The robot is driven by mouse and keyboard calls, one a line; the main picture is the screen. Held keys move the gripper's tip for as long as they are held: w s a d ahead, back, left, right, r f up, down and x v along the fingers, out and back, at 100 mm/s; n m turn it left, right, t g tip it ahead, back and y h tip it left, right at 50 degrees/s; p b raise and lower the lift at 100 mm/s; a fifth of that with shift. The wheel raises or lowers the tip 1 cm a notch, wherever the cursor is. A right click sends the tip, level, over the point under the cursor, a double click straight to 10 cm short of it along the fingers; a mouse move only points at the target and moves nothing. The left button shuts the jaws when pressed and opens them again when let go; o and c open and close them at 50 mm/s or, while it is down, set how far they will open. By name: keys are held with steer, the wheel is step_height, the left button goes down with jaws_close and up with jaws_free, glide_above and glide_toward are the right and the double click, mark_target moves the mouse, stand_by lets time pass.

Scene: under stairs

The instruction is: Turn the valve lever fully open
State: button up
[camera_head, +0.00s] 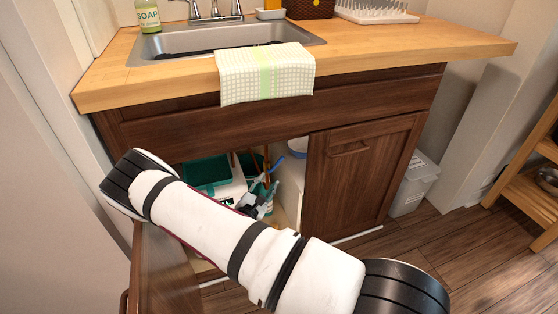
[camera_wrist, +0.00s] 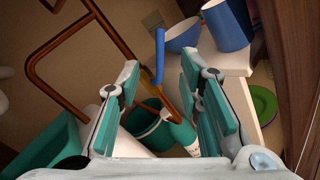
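The blue valve lever (camera_wrist: 159,52) shows in the wrist view, upright in the picture beside a copper pipe (camera_wrist: 172,88). In the head view the lever (camera_head: 277,163) is a small blue bar inside the open sink cabinet. My gripper (camera_wrist: 158,66) is open, with its teal-padded fingers on either side of the lever in the picture. Nothing is between the pads that I can see held; whether they touch the lever I cannot tell. In the head view my gripper (camera_head: 262,192) reaches into the cabinet opening. The valve body is hard to make out.
Copper pipes (camera_wrist: 62,42) bend at the left of the wrist view. A blue cup (camera_wrist: 228,25) and blue bowl (camera_wrist: 184,36) stand on a white shelf (camera_wrist: 237,62). A green bucket (camera_wrist: 150,125) is below. The right cabinet door (camera_head: 362,175) is closed; the left one (camera_head: 160,270) stands open.

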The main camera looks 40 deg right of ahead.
mark_target(280, 161)
steer(key=b+x, duration=0.4)
steer(key=x, duration=0.9)
steer(key=shift+w+d, duration=0.1)
steer(key=shift+d, duration=0.15)
steer(key=shift+r, duration=0.1)
jaws_close()
